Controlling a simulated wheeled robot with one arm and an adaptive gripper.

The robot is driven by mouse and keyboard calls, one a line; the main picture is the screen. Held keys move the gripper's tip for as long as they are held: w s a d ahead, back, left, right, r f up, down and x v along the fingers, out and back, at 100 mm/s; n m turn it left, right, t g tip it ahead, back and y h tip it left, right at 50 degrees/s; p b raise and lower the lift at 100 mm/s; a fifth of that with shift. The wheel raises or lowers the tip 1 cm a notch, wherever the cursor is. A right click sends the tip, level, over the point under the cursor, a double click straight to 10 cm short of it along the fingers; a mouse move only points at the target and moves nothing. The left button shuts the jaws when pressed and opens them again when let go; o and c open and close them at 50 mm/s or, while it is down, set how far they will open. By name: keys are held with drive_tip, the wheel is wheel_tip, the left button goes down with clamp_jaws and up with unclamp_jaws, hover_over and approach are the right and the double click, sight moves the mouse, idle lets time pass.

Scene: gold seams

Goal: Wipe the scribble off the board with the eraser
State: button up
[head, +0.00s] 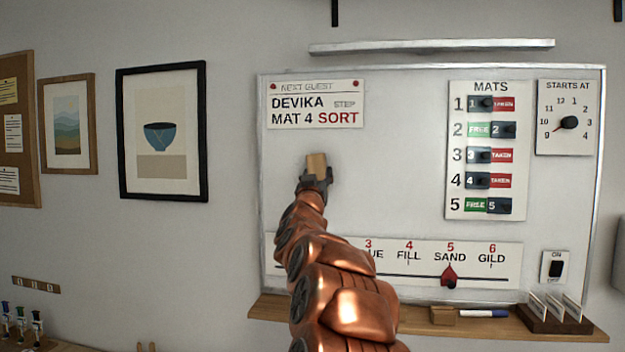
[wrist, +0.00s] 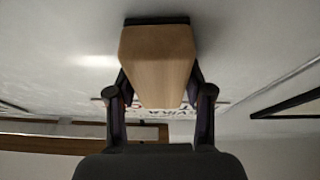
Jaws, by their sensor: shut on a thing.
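My gripper (head: 315,182) is shut on the eraser (head: 317,163), a light wooden block, in front of the left part of the whiteboard (head: 400,180). In the wrist view the eraser (wrist: 158,65) sits between my two fingers, and its dark felt edge faces the pale board surface. The felt looks at or very close to the board; I cannot tell if it touches. No scribble stands out on the bare board around the eraser. Anything behind the eraser and my arm is hidden.
The "next guest" card (head: 316,104) is just above the eraser. The MATS panel (head: 487,150), dial (head: 569,117), step strip (head: 400,262) and switch (head: 555,267) are on the board.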

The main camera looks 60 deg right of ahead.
drive_tip(key=shift+s+d+b, duration=0.2)
drive_tip(key=shift+s+b, duration=0.2)
drive_tip(key=shift+s, duration=0.3)
drive_tip(key=shift+s+d+b, duration=0.2)
drive_tip(key=shift+s+b, duration=0.15)
drive_tip(key=shift+s, duration=0.3)
